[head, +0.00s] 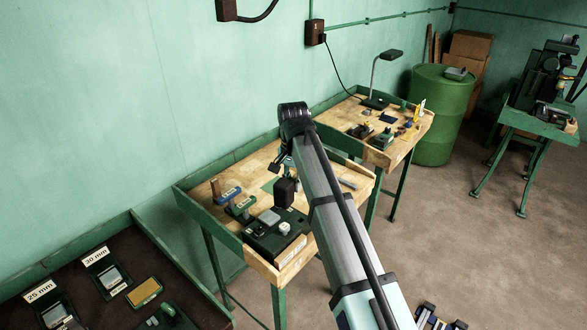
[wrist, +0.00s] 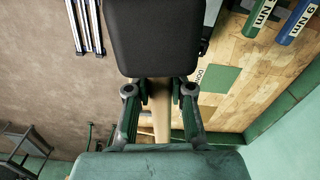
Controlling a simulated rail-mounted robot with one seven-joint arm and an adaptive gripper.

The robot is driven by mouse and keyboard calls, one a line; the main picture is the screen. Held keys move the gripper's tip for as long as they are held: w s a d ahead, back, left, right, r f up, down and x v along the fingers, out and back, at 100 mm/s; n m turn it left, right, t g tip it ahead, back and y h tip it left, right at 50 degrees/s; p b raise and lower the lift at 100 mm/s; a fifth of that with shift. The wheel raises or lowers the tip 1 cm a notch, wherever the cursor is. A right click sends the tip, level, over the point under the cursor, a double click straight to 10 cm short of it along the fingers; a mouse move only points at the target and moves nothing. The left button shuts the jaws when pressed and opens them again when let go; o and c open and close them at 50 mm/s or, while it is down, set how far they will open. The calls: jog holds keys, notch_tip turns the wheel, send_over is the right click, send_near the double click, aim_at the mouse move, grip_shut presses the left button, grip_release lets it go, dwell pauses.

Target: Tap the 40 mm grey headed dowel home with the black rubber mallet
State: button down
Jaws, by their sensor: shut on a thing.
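The black mallet shows its dark block head (wrist: 155,38) and pale wooden handle (wrist: 161,118) in the wrist view. My gripper (wrist: 160,92) is shut on the handle, one finger on each side, close below the head. In the head view the mallet head (head: 285,191) hangs from my gripper (head: 287,165) above the near workbench, just behind a black fixture block (head: 262,244). A pale grey round piece (head: 284,228) stands up from the block's top. It may be the dowel's head; its size cannot be read. The wrist view does not show the block.
A blue-handled tool (head: 229,194) and a green-handled tool (head: 241,206) lie left of the block on the bench (head: 250,178). A second bench (head: 345,113) with a lamp stands behind. A dark tray table (head: 40,265) with labelled bins is at front left.

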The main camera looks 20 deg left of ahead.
notch_tip(320, 180, down, 6)
jog(key=b, duration=0.3)
jog(key=shift+b, duration=0.3)
jog(key=shift+a+f, duration=0.1)
jog(key=shift+f, duration=0.25)
dwell(0.4)
jog(key=shift+f, duration=1.85)
jog(key=shift+r, duration=0.1)
jog(key=shift+r, duration=0.8)
